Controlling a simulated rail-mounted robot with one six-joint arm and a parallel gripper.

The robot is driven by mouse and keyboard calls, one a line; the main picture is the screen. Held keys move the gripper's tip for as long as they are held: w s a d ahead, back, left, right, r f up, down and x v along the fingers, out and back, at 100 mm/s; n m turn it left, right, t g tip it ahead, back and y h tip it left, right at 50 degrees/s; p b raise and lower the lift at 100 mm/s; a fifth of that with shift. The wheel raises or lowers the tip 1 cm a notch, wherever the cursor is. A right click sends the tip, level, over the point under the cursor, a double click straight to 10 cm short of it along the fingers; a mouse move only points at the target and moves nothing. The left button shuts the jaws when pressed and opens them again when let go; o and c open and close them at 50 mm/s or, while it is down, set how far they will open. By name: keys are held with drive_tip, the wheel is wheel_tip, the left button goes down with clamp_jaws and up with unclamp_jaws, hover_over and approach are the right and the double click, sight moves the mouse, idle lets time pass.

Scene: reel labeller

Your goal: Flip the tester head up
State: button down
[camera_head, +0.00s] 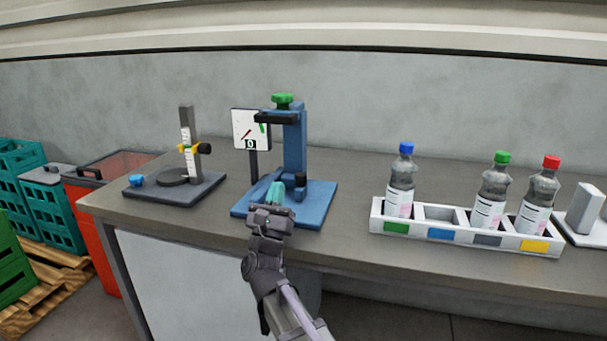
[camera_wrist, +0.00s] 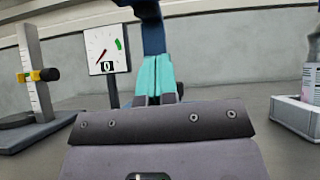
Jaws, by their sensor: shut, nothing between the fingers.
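The tester (camera_head: 295,140) is a blue stand on a blue base plate (camera_head: 318,205), with an upright column. At its top a black arm (camera_head: 275,118) reaches left and carries a green knob (camera_head: 283,101). A small black part (camera_head: 300,180) sits low by the column. My gripper (camera_head: 275,188) has teal fingers, shut and empty, low over the front of the base, below the black arm. In the wrist view its fingers (camera_wrist: 158,62) hide the lower column (camera_wrist: 152,30); the tester's top is mostly out of frame.
A white dial panel (camera_head: 251,130) reading 0 stands left of the column. Farther left is a gauge stand (camera_head: 187,145) with a yellow clamp. To the right, a white rack (camera_head: 465,232) holds bottles with blue, green and red caps. Bare bench lies between tester and rack.

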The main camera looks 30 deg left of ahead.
drive_tip(key=shift+s+m, duration=0.25)
drive_tip(key=shift+m, duration=0.35)
drive_tip(key=s+r+p+x, duration=0.2)
drive_tip(key=p+x, duration=0.9)
drive_tip(key=x, duration=0.1)
drive_tip(key=shift+w+d+r, duration=0.2)
drive_tip(key=shift+w+r, duration=0.05)
drive_tip(key=shift+r, duration=0.05)
